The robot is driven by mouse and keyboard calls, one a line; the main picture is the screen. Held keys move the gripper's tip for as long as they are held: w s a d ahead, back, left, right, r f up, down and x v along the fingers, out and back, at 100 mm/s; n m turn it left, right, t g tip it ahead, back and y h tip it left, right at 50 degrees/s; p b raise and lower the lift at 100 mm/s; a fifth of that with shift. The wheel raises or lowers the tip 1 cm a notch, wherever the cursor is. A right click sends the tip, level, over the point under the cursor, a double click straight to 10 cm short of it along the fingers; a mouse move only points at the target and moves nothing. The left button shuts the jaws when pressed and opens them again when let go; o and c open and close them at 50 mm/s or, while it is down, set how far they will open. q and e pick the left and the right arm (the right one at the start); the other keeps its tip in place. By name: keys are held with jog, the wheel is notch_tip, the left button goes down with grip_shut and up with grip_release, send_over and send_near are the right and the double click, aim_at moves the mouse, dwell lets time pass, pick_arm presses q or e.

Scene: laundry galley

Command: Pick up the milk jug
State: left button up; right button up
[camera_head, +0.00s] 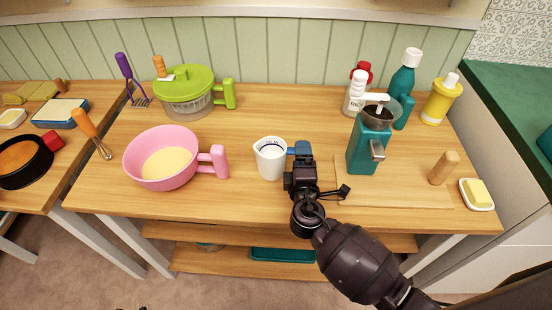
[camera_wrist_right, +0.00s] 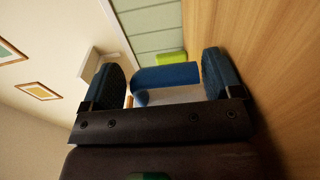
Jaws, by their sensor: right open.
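The milk jug (camera_head: 270,160) is white with a blue inner ring and a blue handle on its right side. It stands upright on the wooden table, near the front middle. My right gripper (camera_head: 301,164) is at the handle side of the jug. In the right wrist view its two dark blue fingers (camera_wrist_right: 162,84) are apart, and the blue handle (camera_wrist_right: 166,76) shows between them. I cannot tell whether the fingers touch it. Much of the jug is hidden behind the handle and the gripper's dark body in that view. My left gripper does not show.
A pink bowl (camera_head: 141,149) with yellow batter stands left of the jug. A teal grinder (camera_head: 362,150) stands right of my gripper on a wooden board (camera_head: 409,190). A green-lidded spinner (camera_head: 188,82) and several bottles stand behind. The table between them is clear.

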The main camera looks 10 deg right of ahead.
jog(key=shift+x, duration=1.4)
jog(key=c, duration=0.9)
jog(key=shift+c, duration=0.2)
